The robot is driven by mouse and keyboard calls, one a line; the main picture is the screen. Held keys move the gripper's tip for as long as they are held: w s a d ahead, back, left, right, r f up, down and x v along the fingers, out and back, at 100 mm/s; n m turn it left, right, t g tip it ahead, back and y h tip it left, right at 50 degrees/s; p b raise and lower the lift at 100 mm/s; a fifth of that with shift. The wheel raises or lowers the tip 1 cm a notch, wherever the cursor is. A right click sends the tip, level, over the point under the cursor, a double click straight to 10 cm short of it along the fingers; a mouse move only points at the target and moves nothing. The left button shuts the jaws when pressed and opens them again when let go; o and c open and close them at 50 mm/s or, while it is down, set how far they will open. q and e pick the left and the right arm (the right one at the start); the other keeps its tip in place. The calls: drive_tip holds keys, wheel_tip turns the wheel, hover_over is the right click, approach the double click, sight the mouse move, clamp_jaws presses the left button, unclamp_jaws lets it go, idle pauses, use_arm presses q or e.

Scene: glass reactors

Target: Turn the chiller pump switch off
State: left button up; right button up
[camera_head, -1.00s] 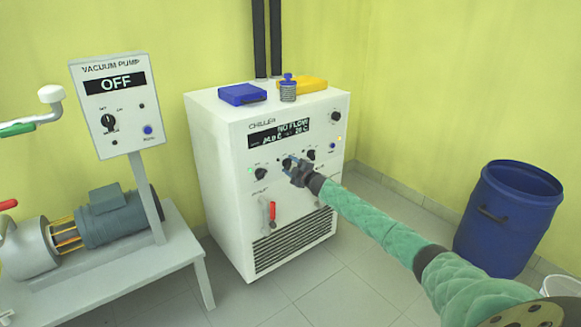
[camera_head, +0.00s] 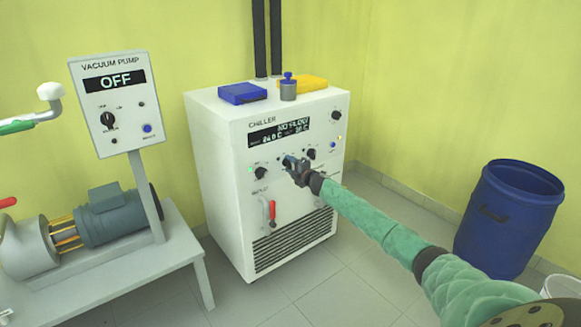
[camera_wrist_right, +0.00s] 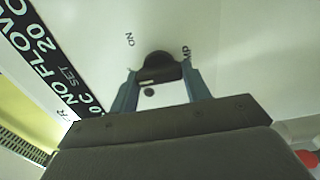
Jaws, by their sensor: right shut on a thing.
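The white chiller (camera_head: 225,150) stands against the yellow wall. Its display (camera_head: 279,133) reads NO FLOW with temperatures below. My right gripper (camera_head: 293,163) is at the middle of the chiller's front panel, under the display, and covers the switch there in the head view. In the right wrist view, a round black switch knob (camera_wrist_right: 158,62) sits between the two fingers of my right gripper (camera_wrist_right: 158,80), which are shut on it. The word ON and part of a label ending in MP are printed near the knob. My left gripper is out of view.
Other knobs on the panel lie close by: one to the left (camera_head: 260,173) and one to the right (camera_head: 311,154). A red-handled valve (camera_head: 271,211) is below. A vacuum pump panel (camera_head: 115,105) reading OFF stands left. A blue barrel (camera_head: 508,220) stands right.

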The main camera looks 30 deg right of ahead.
drive_tip(key=shift+a+f, duration=0.1)
drive_tip(key=shift+f, duration=0.1)
drive_tip(key=o, duration=1)
drive_tip(key=shift+r, duration=0.1)
drive_tip(key=shift+c, duration=0.2)
drive_tip(key=s, duration=0.7)
drive_tip(key=shift+s+d, duration=0.35)
drive_tip(key=shift+s, duration=0.05)
